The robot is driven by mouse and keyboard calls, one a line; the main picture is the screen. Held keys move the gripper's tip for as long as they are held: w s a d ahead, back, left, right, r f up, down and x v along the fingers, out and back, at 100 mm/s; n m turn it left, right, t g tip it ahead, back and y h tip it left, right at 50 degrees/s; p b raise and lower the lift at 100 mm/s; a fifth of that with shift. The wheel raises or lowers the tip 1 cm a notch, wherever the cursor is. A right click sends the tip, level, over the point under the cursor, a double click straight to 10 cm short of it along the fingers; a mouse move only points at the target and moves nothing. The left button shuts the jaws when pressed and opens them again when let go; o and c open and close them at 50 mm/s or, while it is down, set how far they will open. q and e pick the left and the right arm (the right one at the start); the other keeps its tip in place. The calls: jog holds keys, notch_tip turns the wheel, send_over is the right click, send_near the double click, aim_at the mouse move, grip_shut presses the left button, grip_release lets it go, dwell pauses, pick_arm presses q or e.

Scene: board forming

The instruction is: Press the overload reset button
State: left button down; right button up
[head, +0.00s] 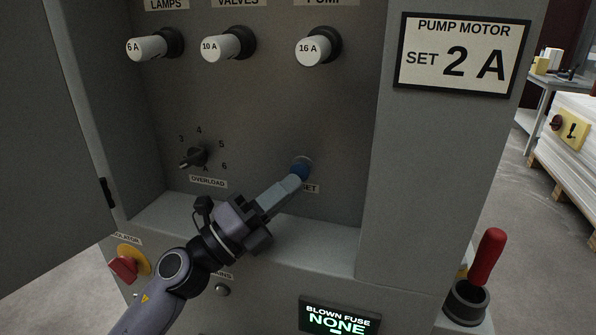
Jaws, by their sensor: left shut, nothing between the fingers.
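The blue reset button (303,166) sits on the grey back panel of the cabinet recess, above a label (311,188) that is partly covered and shows only "SET". My left gripper (297,177) is shut and empty, with its fingertips at the lower edge of the button. The fingertips overlap the button in the picture, and I cannot tell whether they touch or press it. The overload dial (197,156) is to the left, with its pointer toward the lower left. My right gripper is not in view.
Three white fuse holders, 6 A (147,48), 10 A (222,47) and 16 A (314,50), stick out above. A sign (462,55) reads "PUMP MOTOR SET 2 A". A display (339,318) reads "BLOWN FUSE NONE". A red-yellow isolator switch (124,268) and red-handled tool (487,262) flank below.

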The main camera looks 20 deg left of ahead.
pick_arm(q)
jog(key=s+p, duration=0.1)
jog(key=s, duration=0.5)
dwell(0.4)
jog(key=shift+a, duration=0.15)
dwell(0.4)
